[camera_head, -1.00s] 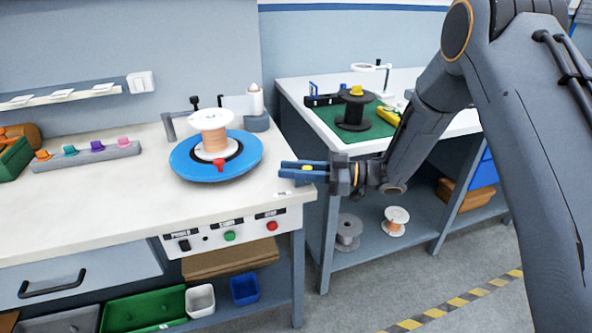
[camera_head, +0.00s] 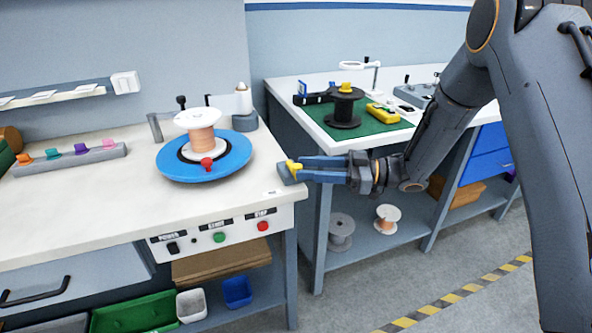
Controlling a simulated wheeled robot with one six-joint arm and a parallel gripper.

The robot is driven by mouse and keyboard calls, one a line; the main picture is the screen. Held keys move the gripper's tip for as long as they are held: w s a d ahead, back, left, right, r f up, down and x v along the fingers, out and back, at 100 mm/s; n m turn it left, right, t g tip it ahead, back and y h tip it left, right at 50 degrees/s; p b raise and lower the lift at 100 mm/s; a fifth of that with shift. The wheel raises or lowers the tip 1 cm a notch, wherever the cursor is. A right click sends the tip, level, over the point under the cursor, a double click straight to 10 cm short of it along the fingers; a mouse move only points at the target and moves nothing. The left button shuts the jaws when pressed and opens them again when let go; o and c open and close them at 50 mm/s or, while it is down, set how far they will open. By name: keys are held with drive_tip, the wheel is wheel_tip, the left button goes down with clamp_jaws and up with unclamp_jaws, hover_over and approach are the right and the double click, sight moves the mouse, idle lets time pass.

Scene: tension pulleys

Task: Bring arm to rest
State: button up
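My gripper (camera_head: 303,168) is at the right end of the near bench, with its two blue fingers pointing left. My arm reaches in from the upper right, bent at the elbow.
The near bench (camera_head: 90,205) carries a blue disc (camera_head: 235,165) with a copper wire spool (camera_head: 202,140) and a rack of coloured pieces (camera_head: 75,159). The far bench holds a black spool (camera_head: 343,108) on a green mat (camera_head: 375,128). Open floor lies at the lower right.

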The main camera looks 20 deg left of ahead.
drive_tip(key=shift+d, duration=0.35)
